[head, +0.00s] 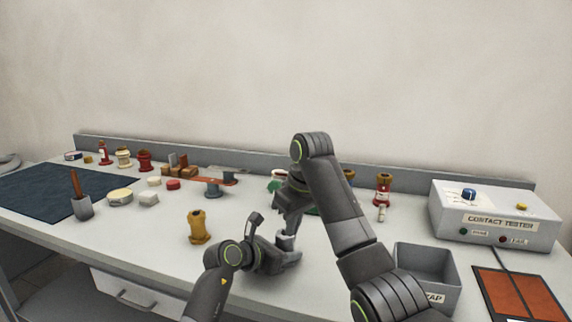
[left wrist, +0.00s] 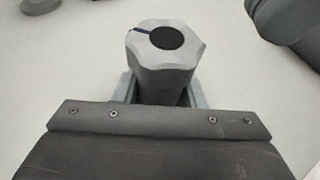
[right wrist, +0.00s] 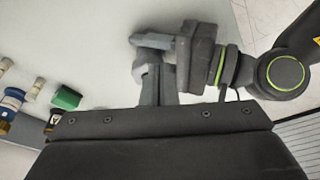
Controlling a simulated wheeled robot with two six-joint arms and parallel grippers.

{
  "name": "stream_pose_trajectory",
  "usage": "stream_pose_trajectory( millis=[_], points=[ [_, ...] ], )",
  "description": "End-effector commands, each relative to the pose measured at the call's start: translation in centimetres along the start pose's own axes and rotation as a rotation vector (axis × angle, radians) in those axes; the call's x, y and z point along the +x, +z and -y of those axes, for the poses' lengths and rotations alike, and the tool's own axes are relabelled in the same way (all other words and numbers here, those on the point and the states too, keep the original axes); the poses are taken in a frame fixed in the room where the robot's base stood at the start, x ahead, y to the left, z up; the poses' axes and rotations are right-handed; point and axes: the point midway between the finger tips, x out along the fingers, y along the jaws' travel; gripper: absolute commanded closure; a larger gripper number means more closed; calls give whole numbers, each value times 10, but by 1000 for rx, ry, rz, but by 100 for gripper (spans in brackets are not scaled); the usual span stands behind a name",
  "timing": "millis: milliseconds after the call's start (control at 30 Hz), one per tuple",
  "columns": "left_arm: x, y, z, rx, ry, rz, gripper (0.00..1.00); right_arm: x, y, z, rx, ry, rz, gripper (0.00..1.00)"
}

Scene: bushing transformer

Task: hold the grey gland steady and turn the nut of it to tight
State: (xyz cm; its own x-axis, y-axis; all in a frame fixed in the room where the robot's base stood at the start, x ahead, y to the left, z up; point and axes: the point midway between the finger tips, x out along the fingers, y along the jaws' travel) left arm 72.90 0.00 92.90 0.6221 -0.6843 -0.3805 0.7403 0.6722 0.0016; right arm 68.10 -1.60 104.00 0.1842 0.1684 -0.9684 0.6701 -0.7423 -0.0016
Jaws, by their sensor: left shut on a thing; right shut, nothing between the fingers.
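The grey gland (head: 287,241) stands upright on the table in the head view, its lower part hidden by my left gripper. In the left wrist view its faceted nut (left wrist: 150,63) shows from above, with a round black opening and a dark blue mark at the upper left edge. My left gripper (head: 287,257) is shut around the gland's body below the nut. My right gripper (head: 284,222) is shut and empty, close above or behind the gland in the head view. In the left wrist view no finger touches the nut.
A yellow-brown bushing (head: 199,228) stands left of my left gripper. A grey bin (head: 425,262) and the contact tester (head: 494,222) are to the right. Several small parts line the back, with a red bar on a grey stand (head: 213,187).

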Motion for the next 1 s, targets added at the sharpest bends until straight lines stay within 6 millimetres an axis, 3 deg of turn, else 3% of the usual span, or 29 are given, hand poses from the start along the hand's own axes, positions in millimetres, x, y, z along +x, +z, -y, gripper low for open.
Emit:
stream_pose_trajectory(
  millis=[33,233,567,800,1000],
  points=[
    [1,-8,0,-7,-3,-14,88,-6,-2,0,0,1,-1,100],
    [1,-8,0,-7,-3,-14,88,-22,-6,0,2,1,0,100],
    [1,-8,0,-7,-2,-14,88,-25,-6,-1,2,0,1,100],
    [1,-8,0,-7,-2,-14,88,-31,-9,-26,3,4,3,100],
    [1,-8,0,-6,-2,-14,88,-26,-8,-33,1,1,2,100]
  ],
)
